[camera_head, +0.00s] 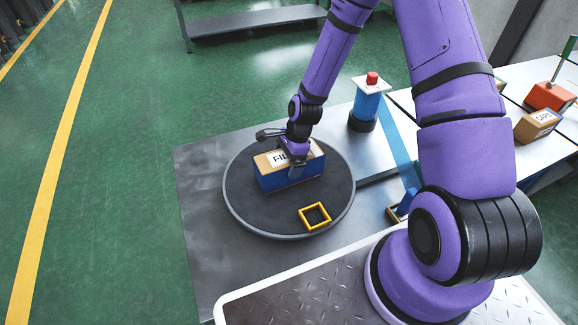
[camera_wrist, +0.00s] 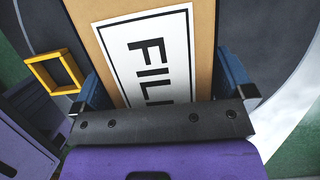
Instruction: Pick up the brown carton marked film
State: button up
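The brown carton marked FILM (camera_head: 277,180) has a tan top, a white label and blue sides. It rests on a dark round turntable (camera_head: 245,212) in the head view. My gripper (camera_head: 297,154) is down over its right part. In the wrist view the carton's label (camera_wrist: 150,45) reads "FIL", with the rest hidden behind my gripper (camera_wrist: 165,90). One finger is on each side of the carton, close against its edges. I cannot tell whether they press on it.
A yellow square frame (camera_head: 315,216) lies on the turntable near the carton. A blue flanged cylinder (camera_head: 365,106) with a red knob stands behind right. Another brown carton (camera_head: 538,125) and a red-orange object (camera_head: 550,97) sit far right.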

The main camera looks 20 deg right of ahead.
jog(key=c, duration=1.1)
jog(key=shift+r, duration=0.2)
jog(key=shift+r, duration=0.6)
jog(key=shift+s+d+r, duration=0.15)
jog(key=shift+s+r, duration=0.05)
jog(key=shift+r, duration=0.35)
jog(key=shift+s+d+r, duration=0.15)
jog(key=shift+r, duration=0.35)
jog(key=s+d+r, duration=0.1)
jog(key=s+d, duration=0.8)
jog(key=s, duration=0.2)
jog(key=shift+s+d+r, duration=0.2)
jog(key=shift+d, duration=0.2)
